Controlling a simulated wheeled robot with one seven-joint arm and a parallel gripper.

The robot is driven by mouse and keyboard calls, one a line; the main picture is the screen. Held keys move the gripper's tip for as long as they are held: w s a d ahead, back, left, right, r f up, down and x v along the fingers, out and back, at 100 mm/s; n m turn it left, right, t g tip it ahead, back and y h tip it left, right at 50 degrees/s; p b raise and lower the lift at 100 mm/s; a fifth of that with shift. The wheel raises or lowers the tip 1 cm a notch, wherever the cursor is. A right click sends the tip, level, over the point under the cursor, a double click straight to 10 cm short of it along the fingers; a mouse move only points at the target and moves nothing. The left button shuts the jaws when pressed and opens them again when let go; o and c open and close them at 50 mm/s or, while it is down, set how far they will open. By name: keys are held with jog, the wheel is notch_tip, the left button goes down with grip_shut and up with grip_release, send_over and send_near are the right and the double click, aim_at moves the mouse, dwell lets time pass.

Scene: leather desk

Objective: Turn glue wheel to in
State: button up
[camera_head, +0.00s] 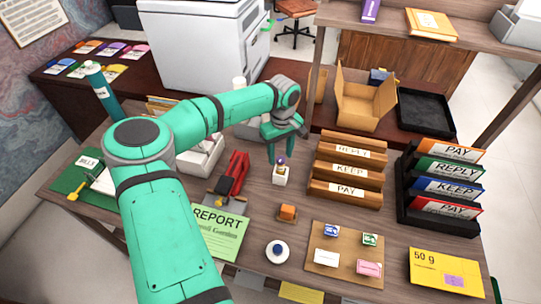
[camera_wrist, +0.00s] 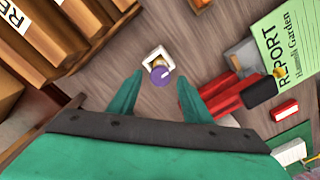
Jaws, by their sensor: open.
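A small white block-like holder (camera_head: 279,176) with a round purple piece (camera_head: 281,160) on top stands on the desk, left of the wooden sorter. In the wrist view the white holder (camera_wrist: 157,56) has a square opening, and the purple piece (camera_wrist: 160,75) shows as a disc at its near edge. I cannot tell for certain which part is the glue wheel. My gripper (camera_head: 287,150) is right above it, fingers pointing down. In the wrist view my gripper (camera_wrist: 160,82) is open and empty, with the purple piece between the fingertips in the picture and no visible contact.
The wooden sorter (camera_head: 346,170) stands close on the right. A red stapler-like tool (camera_head: 232,178) and the green report sheet (camera_head: 220,232) lie left. Bare desk surrounds the holder.

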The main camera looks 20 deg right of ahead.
aim_at(281, 158)
notch_tip(281, 158, up, 10)
jog(key=shift+r, duration=0.2)
dwell(0.4)
jog(key=shift+s+d, duration=0.1)
